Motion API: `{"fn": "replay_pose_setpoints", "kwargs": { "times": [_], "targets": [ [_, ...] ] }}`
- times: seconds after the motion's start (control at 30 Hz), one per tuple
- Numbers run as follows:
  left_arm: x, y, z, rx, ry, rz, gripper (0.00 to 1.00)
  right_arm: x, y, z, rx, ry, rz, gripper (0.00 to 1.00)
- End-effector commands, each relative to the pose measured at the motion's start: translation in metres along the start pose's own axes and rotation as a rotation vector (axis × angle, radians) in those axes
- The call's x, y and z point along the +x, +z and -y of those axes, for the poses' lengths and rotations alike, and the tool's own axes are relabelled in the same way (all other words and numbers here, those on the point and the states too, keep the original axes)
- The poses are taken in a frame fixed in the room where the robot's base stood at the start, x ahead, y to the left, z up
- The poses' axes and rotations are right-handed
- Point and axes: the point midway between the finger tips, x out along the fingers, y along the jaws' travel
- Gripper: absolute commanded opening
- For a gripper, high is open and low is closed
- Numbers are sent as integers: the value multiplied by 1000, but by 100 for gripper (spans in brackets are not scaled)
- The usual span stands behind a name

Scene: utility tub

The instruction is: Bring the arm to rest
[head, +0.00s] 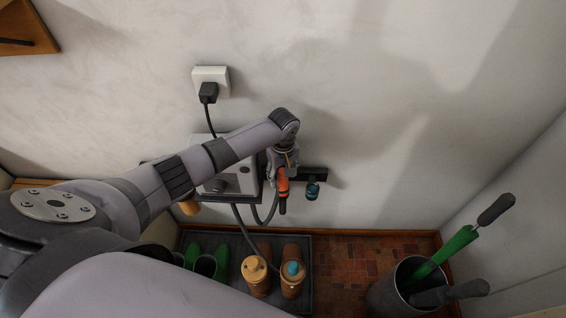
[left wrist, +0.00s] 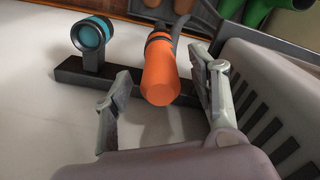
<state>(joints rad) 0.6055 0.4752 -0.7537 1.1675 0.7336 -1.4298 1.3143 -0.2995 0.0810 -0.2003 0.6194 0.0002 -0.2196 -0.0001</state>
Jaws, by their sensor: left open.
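My left arm (head: 170,180) reaches in from the left across the wall. Its gripper (head: 284,164) points down beside a wall-mounted box. In the left wrist view the gripper (left wrist: 158,80) is open, with one finger on each side of an orange handle (left wrist: 160,72). Gaps show between the fingers and the handle, so it is not gripped. The orange handle (head: 283,188) also shows just below the gripper in the head view, with a dark lower end. My right gripper is in neither view.
A dark wall rail holds a teal ring-shaped fitting (head: 312,190) beside the handle. The grey box (head: 218,184) is close on the other side. A socket (head: 210,78) sits above. Below are a boot tray (head: 308,250) with bottles and a bucket (head: 385,292) of tools.

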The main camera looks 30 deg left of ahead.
Motion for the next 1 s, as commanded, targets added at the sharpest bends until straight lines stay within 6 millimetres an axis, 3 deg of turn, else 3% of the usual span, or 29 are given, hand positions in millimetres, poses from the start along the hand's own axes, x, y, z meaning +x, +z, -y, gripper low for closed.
{"fn": "replay_pose_setpoints", "kwargs": {
  "times": [0.1, 0.3, 0.5, 0.7, 0.77, 0.87, 1.0],
  "targets": [
    [-28, -1, -1, 0, 5, -2, 54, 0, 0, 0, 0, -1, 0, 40],
    [-61, 0, -1, 0, 3, -1, 54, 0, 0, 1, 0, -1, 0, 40],
    [-75, 0, 0, 0, 0, 0, 54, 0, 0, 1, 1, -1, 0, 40],
    [-73, 5, 0, 16, 2, 3, 54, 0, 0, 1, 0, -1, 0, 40],
    [-68, 15, 1, 54, 9, 6, 54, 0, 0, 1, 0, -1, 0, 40],
    [-56, 45, 3, 174, 33, 15, 54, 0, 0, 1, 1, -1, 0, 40],
    [-40, 102, 14, 408, 101, 17, 54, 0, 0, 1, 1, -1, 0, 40]
  ]
}}
